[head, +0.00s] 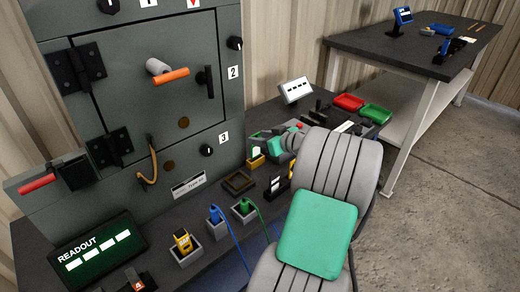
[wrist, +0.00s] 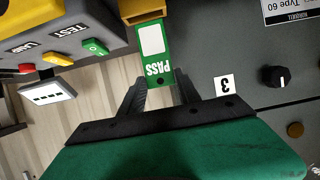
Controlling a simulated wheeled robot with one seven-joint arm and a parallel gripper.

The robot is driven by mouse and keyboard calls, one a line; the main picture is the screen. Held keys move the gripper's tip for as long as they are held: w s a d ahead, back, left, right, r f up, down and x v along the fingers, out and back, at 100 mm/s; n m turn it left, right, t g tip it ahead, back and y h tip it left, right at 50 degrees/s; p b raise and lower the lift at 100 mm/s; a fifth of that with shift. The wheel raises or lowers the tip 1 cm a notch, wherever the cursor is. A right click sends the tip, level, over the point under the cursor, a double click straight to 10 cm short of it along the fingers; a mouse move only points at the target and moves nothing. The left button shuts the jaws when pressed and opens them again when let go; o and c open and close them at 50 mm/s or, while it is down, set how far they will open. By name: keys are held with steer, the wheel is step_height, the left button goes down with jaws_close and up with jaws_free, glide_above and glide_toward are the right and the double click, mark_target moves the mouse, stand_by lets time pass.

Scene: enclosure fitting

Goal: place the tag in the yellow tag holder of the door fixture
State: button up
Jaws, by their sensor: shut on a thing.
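The tag (wrist: 152,50) is green with a white panel and the word PASS, upside down in the wrist view. My gripper (wrist: 158,84) is shut on its near end, with one dark finger on each side. The far end of the tag meets the yellow tag holder (wrist: 141,10) at the top edge of the wrist view. I cannot tell whether it is inside the holder or only against it. In the head view my gripper (head: 268,141) is beside the yellow holder (head: 257,163), right of the door fixture (head: 150,95), and partly hides the tag.
A control box (wrist: 60,40) with TEST and LAMP buttons is close on the left in the wrist view. Blue and green plugs with cables (head: 216,220) stand on the bench in front. Red and green trays (head: 348,102) lie behind my arm. A side table (head: 400,45) is at right.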

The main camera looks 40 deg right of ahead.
steer(key=f, duration=0.4)
steer(key=shift+w+d+b, duration=0.15)
steer(key=shift+w+b, duration=0.25)
steer(key=shift+f, duration=0.2)
steer(key=o, duration=1.3)
